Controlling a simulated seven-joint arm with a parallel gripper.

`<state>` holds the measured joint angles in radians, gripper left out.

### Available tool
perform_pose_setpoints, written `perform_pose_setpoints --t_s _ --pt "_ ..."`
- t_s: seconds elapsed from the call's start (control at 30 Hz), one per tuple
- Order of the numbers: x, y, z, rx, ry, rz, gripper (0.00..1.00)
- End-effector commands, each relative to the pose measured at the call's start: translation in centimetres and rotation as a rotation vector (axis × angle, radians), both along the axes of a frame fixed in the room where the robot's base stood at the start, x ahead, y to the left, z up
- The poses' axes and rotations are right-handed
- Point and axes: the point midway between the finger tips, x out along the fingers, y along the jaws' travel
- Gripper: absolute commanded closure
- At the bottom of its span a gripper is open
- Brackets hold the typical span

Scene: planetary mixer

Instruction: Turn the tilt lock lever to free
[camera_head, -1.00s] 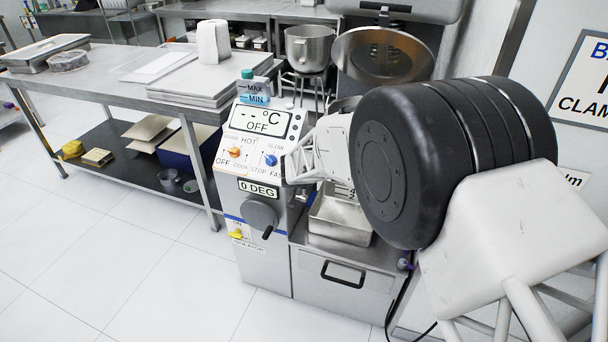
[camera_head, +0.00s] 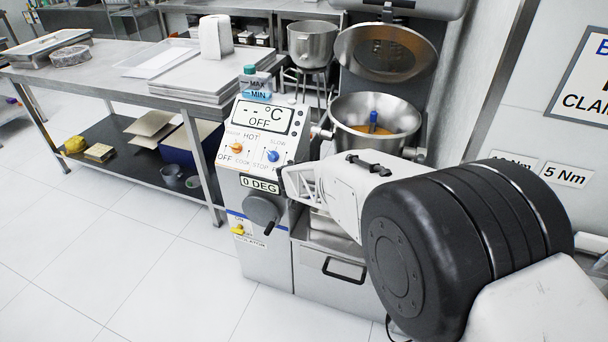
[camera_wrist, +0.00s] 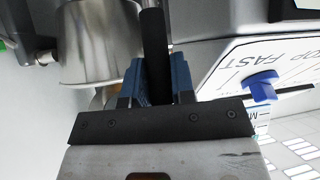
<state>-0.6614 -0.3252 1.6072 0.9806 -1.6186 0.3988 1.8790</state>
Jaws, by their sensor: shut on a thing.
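In the wrist view the blue pads of my gripper (camera_wrist: 157,72) are shut on a black rod, which looks like the tilt lock lever (camera_wrist: 153,28). The rod runs up the picture from between the pads. In the head view my gripper (camera_head: 288,182) is at the right edge of the mixer's front panel, beside the 0 DEG display (camera_head: 260,185). Its fingers and the lever are hidden there. A round grey knob with a dark handle (camera_head: 262,211) sits below the display. The lever's lock marking cannot be read.
The steel bowl (camera_head: 347,137) stands behind my arm under the raised lid (camera_head: 385,53). The blue speed knob (camera_wrist: 262,86) is close to my gripper's right in the wrist view. A steel worktable (camera_head: 95,85) stands to the left; the floor in front is clear.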

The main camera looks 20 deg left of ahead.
Motion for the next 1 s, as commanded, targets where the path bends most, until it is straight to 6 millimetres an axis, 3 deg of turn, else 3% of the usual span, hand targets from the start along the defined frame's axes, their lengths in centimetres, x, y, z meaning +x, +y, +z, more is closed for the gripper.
perform_pose_setpoints --t_s 0.4,0.43,0.6,1.0 --pt "-0.18 0.11 -0.03 -0.001 -0.002 0.003 1.0" --pt "-0.18 0.11 -0.04 -0.001 -0.002 0.003 0.75" --pt "-0.15 0.07 -0.05 -0.001 -0.002 0.003 0.52" --pt "-0.2 0.01 0.05 -0.001 -0.002 0.001 0.52"
